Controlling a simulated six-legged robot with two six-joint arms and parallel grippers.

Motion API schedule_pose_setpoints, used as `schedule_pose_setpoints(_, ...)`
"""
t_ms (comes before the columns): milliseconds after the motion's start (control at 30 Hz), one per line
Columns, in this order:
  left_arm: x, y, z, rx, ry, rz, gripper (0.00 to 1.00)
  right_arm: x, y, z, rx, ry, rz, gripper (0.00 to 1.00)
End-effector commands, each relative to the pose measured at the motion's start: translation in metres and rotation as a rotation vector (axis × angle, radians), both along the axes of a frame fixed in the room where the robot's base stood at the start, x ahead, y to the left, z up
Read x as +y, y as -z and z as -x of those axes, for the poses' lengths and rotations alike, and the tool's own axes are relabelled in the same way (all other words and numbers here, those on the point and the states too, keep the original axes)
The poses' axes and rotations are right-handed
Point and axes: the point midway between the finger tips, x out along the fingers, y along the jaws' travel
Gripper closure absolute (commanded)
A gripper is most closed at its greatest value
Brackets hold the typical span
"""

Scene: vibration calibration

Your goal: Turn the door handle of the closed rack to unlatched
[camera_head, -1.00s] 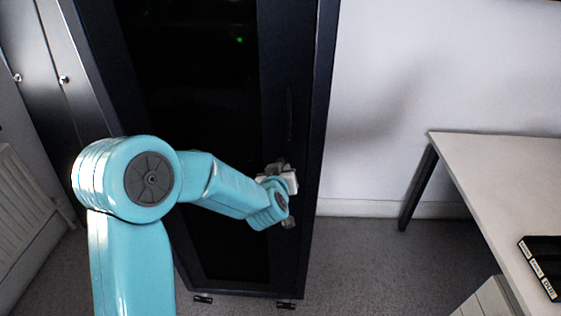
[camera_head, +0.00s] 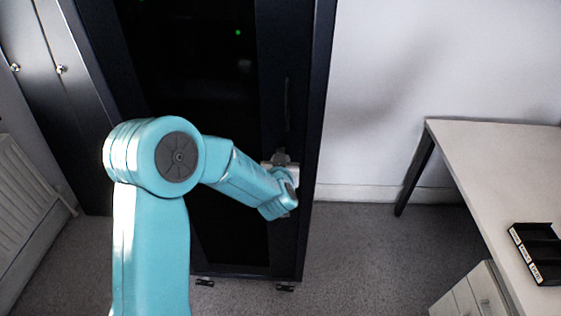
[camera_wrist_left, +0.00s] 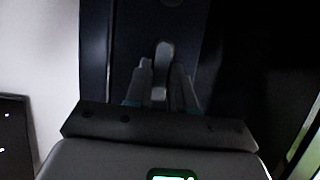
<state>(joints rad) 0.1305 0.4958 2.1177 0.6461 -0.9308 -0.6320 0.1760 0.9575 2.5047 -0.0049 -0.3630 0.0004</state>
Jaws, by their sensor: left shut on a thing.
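The closed dark rack (camera_head: 313,120) stands ahead with its door shut; a green light shows behind the dark panel. My left arm reaches to the right side of the door. My left gripper (camera_head: 284,158) is at the door there, mostly hidden behind my wrist. In the left wrist view, my left gripper (camera_wrist_left: 165,82) is shut on the grey door handle (camera_wrist_left: 163,60), which stands between the two fingers. The handle looks roughly upright in that view; its exact turn angle is hard to tell. My right gripper is not in view.
A white table (camera_head: 490,165) stands at the right with a black tray (camera_head: 537,250) on it and drawers (camera_head: 475,295) below. A radiator (camera_head: 25,200) and grey cabinets (camera_head: 55,105) are at the left. Floor between rack and table is clear.

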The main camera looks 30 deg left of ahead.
Motion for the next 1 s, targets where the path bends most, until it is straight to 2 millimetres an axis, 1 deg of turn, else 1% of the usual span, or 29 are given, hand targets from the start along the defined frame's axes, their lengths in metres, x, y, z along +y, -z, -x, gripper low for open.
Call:
schedule_pose_setpoints(33,0.001,-0.002,-0.001,-0.004,0.000,-0.005,1.00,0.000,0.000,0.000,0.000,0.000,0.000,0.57)
schedule_pose_setpoints(67,0.001,-0.002,-0.001,-0.005,0.000,-0.006,0.70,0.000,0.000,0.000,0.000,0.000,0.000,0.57)
schedule_pose_setpoints(100,0.001,-0.002,-0.001,-0.005,0.000,-0.006,0.57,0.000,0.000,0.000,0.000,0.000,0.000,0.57)
schedule_pose_setpoints(133,0.001,-0.002,-0.001,-0.004,0.000,-0.005,0.51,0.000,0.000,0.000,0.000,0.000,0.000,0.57)
schedule_pose_setpoints(433,0.000,-0.001,0.001,-0.002,0.000,-0.002,0.51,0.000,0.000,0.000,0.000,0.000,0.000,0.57)
schedule_pose_setpoints(567,-0.007,-0.006,0.010,-0.003,0.003,-0.002,0.51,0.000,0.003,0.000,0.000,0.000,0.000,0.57)
schedule_pose_setpoints(667,-0.018,-0.014,0.026,-0.005,0.005,-0.002,0.51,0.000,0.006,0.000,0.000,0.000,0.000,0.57)
schedule_pose_setpoints(900,-0.050,-0.040,0.077,-0.007,0.006,-0.002,0.51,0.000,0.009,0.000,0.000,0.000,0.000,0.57)
schedule_pose_setpoints(1000,-0.061,-0.050,0.096,-0.007,0.006,-0.002,0.51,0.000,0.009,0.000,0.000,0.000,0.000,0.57)
